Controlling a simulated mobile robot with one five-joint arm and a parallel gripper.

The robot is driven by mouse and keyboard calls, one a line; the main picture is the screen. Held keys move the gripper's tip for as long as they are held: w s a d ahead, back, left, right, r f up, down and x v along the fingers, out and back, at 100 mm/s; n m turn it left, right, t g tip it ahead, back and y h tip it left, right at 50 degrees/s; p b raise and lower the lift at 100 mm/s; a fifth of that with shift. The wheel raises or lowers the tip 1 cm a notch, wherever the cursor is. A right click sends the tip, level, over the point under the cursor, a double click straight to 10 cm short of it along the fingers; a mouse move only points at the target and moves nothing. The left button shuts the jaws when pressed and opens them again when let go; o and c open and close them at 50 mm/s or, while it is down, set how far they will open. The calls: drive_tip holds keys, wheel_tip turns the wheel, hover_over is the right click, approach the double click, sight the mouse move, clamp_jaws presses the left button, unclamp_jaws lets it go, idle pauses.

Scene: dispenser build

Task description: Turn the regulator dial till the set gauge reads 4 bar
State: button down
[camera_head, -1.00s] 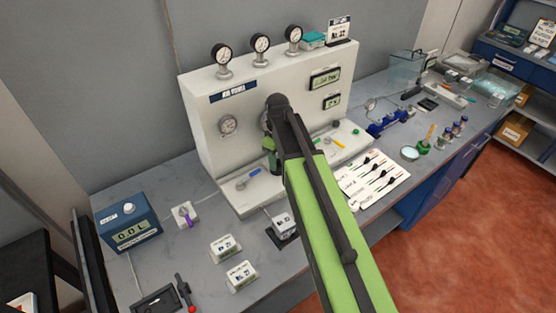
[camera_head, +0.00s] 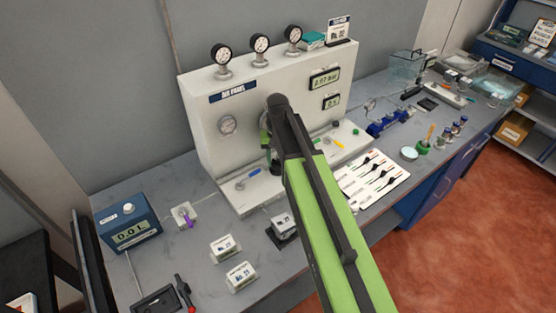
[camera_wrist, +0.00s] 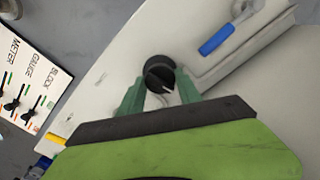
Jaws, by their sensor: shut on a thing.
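The regulator dial is a round black knob (camera_wrist: 160,73) with a white mark, on the white air panel (camera_head: 203,112). In the wrist view my gripper (camera_wrist: 160,90) has its two green fingers on either side of the dial, shut on it. In the head view my dark and green arm hides the dial and most of the gripper. The lower display (camera_head: 331,102) seems to read 0.5.
Several round gauges stand on top of the panel. Valves with a blue handle (camera_head: 262,178) and a yellow handle (camera_head: 337,144) lie along its foot. A blue box (camera_head: 128,224) stands at left.

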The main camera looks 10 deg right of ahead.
sight(277, 160)
drive_tip(key=shift+m, duration=1.5)
drive_tip(key=c, duration=0.8)
unclamp_jaws()
wheel_tip(277, 160, up, 18)
drive_tip(key=p, duration=1.7)
drive_tip(key=shift+f, duration=0.25)
